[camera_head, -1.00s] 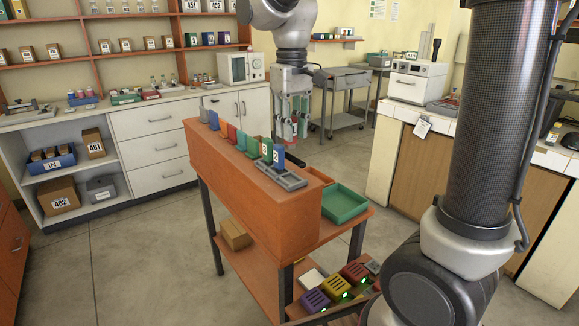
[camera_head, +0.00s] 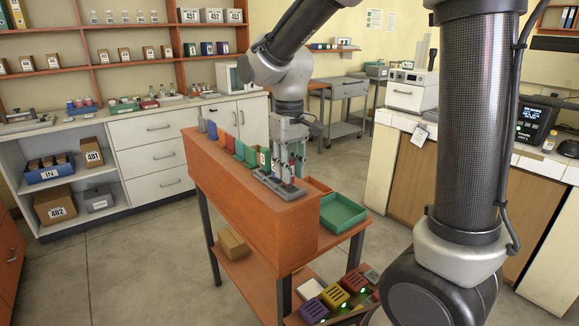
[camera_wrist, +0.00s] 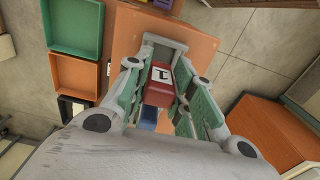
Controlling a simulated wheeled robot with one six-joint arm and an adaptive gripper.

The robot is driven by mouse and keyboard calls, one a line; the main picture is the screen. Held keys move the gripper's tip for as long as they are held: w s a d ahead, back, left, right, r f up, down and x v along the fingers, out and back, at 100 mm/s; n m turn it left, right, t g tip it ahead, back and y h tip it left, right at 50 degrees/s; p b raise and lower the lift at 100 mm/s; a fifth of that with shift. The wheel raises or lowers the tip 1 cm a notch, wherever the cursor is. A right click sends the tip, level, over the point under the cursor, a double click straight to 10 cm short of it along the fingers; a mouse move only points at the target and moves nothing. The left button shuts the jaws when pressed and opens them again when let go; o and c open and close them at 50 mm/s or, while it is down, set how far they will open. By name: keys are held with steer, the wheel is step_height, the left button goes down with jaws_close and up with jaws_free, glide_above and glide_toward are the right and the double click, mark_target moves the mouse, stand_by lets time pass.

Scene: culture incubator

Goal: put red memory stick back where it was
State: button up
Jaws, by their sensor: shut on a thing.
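My gripper (camera_head: 289,163) points down at the right end of the orange stand's top, over a grey slotted holder (camera_head: 271,186). In the wrist view my gripper (camera_wrist: 162,88) is shut on the red memory stick (camera_wrist: 160,74), which bears a white label with a dark "1". Part of the grey holder (camera_wrist: 168,42) shows just beyond the stick. The fingers largely hide the stick in the head view. I cannot tell whether its lower end is in a slot or above it. A blue piece (camera_wrist: 149,116) shows close beside the stick.
A row of upright coloured pieces, including a red one (camera_head: 229,143) and a green one (camera_head: 251,155), stands left of my gripper. A green tray (camera_head: 341,212) and an orange tray (camera_wrist: 75,28) lie beside the stand. Purple, yellow and red boxes (camera_head: 332,296) are lower down.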

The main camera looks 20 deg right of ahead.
mark_target(290, 160)
steer(key=shift+f, duration=0.25)
steer(key=o, duration=0.9)
step_height(290, 160, up, 13)
steer(key=s+d+f+m+t, duration=0.1)
steer(key=s+d+f, duration=0.1)
steer(key=s+d, duration=0.3)
steer(key=s+d+f+m+t, duration=0.1)
steer(key=s+d+t, duration=0.1)
steer(key=s+d, duration=0.3)
steer(key=s+d+f+m+t, duration=0.1)
steer(key=s+d+f, duration=0.1)
steer(key=s+d, duration=0.3)
steer(key=shift+s+f+m, duration=0.15)
steer(key=shift+s+f, duration=0.05)
steer(key=shift+s, duration=0.8)
steer(key=shift+s+f+m, duration=0.15)
steer(key=shift+s, duration=0.85)
